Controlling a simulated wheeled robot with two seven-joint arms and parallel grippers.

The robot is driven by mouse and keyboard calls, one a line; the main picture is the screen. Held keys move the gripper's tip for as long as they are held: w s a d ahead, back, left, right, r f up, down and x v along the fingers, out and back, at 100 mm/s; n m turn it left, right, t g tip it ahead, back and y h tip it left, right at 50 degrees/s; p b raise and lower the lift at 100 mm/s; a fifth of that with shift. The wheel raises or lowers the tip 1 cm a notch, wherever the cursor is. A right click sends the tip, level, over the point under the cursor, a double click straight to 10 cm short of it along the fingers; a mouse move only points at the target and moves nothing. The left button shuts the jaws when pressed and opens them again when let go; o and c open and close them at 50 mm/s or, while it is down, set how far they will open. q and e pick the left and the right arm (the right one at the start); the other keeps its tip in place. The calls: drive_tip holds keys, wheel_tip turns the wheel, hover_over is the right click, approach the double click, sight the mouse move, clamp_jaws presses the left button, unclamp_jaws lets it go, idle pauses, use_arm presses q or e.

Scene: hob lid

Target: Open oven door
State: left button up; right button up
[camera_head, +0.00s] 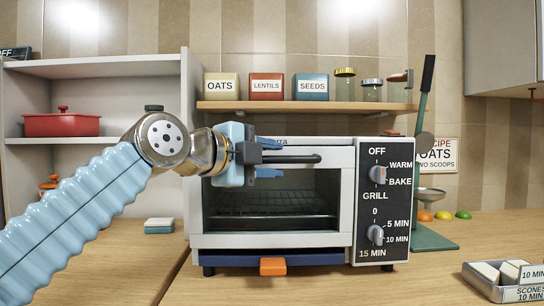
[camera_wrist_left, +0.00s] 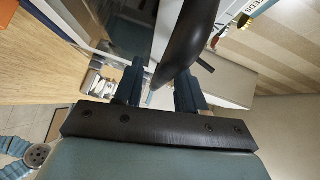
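The white toaster oven (camera_head: 345,205) stands on the counter in the head view. Its glass door (camera_head: 222,242) looks shut, with a wire rack visible through the glass. The dark bar handle (camera_head: 308,158) runs across the door's top. My left gripper (camera_head: 270,158) is at the handle's left part, one finger above the bar and one below. In the left wrist view the black handle (camera_wrist_left: 187,40) reaches between the two blue fingers of my left gripper (camera_wrist_left: 158,88), with a gap beside it, so the fingers look open around it. My right gripper is not in view.
A wooden shelf (camera_head: 300,106) with canisters and jars is above the oven. A green stand (camera_head: 428,238) is close on its right. A tray of scones (camera_head: 508,288) lies at front right. An orange tab (camera_head: 273,267) sticks out below the door. Counter in front is mostly clear.

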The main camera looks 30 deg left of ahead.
use_arm(q)
drive_tip(key=shift+w+d, duration=0.1)
drive_tip(key=shift+w, duration=0.3)
drive_tip(key=shift+c, duration=0.5)
clamp_jaws()
drive_tip(key=shift+f, duration=0.15)
